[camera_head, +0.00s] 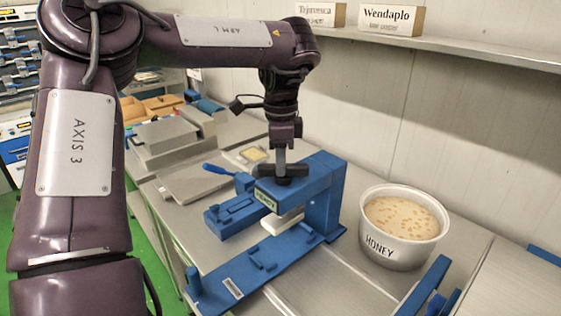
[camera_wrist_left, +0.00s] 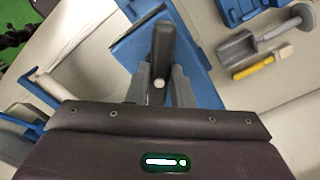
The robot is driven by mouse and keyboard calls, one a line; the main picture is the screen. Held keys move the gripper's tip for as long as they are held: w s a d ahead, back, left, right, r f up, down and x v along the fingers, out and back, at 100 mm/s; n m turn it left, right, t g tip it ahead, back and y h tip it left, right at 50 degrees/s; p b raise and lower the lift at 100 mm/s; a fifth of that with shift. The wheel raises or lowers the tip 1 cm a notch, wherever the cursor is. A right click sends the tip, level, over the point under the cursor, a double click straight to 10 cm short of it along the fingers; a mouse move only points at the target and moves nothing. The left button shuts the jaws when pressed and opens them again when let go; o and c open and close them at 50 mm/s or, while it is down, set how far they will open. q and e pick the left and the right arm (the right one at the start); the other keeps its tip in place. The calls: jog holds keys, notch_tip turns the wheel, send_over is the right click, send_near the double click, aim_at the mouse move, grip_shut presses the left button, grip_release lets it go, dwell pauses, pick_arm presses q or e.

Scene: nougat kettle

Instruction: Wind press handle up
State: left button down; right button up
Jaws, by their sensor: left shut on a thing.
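The blue press (camera_head: 322,200) stands on the metal bench, with a label on the front of its top arm. Its dark press handle (camera_head: 296,171) lies across the top of that arm. My left gripper (camera_head: 281,160) points down onto the handle from above and is shut on it. In the left wrist view the dark handle (camera_wrist_left: 163,42) sits between the fingers of my left gripper (camera_wrist_left: 159,85), with the blue press top (camera_wrist_left: 125,50) behind it. A white block (camera_head: 282,222) shows under the press arm. My right gripper is not in view.
Blue holders (camera_head: 428,290) are at the lower right. A grey scoop (camera_wrist_left: 237,48) and yellow-handled tool (camera_wrist_left: 254,67) lie beside the press. A shelf (camera_head: 450,48) runs along the wall.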

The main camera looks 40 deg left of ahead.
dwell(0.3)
pick_arm(q)
jog(key=c, duration=1.3)
grip_release()
notch_tip(320, 180, up, 7)
jog(key=shift+r+p, duration=0.15)
jog(key=shift+p, duration=0.85)
jog(key=shift+r, duration=0.35)
jog(key=shift+f, duration=0.1)
